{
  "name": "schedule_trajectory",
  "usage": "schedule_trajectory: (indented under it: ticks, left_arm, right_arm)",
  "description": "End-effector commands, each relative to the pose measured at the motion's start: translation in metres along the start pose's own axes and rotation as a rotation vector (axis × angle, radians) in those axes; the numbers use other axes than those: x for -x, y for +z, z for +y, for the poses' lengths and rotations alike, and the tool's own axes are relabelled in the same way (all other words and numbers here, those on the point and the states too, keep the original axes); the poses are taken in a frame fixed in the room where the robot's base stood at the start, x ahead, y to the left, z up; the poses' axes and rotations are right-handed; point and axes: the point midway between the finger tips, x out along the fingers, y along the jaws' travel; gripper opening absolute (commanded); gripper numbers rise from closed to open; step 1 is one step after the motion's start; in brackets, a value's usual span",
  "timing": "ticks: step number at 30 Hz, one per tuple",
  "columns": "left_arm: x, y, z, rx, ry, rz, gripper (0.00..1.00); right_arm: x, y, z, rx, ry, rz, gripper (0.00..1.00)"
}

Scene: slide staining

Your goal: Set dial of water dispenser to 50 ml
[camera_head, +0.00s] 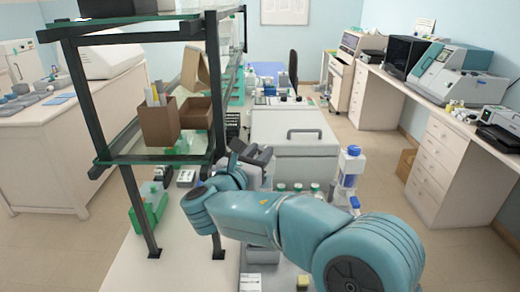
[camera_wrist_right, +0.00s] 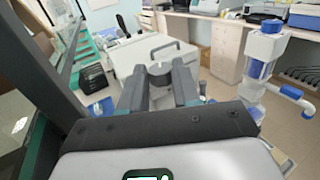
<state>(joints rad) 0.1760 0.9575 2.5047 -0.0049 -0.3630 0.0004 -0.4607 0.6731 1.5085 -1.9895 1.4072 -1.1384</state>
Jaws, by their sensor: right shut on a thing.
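The water dispenser, seemingly the white and blue bottle unit (camera_head: 350,172), stands upright on the bench, right of a large white box. It also shows at the right of the right wrist view (camera_wrist_right: 262,62), with a blue cap and a side spout. I cannot make out its dial or setting. My right gripper (camera_head: 256,154) is over the bench in front of the white box, left of the dispenser and apart from it. In the right wrist view its fingers (camera_wrist_right: 159,84) are shut on a small dark grey thing (camera_wrist_right: 158,74). My left gripper is not in view.
The white box (camera_head: 292,145) with a handle stands behind my right gripper. Several small bottles with green caps (camera_head: 297,187) stand before it. A dark shelf frame (camera_head: 135,205) with glass shelves and a brown box (camera_head: 158,122) rises at the left.

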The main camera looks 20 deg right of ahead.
Motion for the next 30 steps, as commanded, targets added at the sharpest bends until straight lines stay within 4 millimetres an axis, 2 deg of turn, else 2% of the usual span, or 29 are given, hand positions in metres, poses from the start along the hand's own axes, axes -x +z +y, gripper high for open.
schedule_trajectory:
  ticks: [18,19,21,30]
  left_arm:
    - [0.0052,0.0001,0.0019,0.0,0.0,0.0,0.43]
    - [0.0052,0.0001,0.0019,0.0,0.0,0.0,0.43]
    - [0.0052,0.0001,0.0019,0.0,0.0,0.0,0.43]
    - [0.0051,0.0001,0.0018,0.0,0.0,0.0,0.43]
  right_arm:
    - [-0.0006,-0.0014,0.001,0.001,-0.053,0.002,0.01]
    - [-0.0006,-0.0014,0.001,0.001,-0.052,0.002,0.38]
    - [-0.0006,-0.0012,0.001,0.001,-0.052,0.002,0.57]
    - [-0.0004,0.001,0.0012,-0.001,-0.051,0.0,0.57]
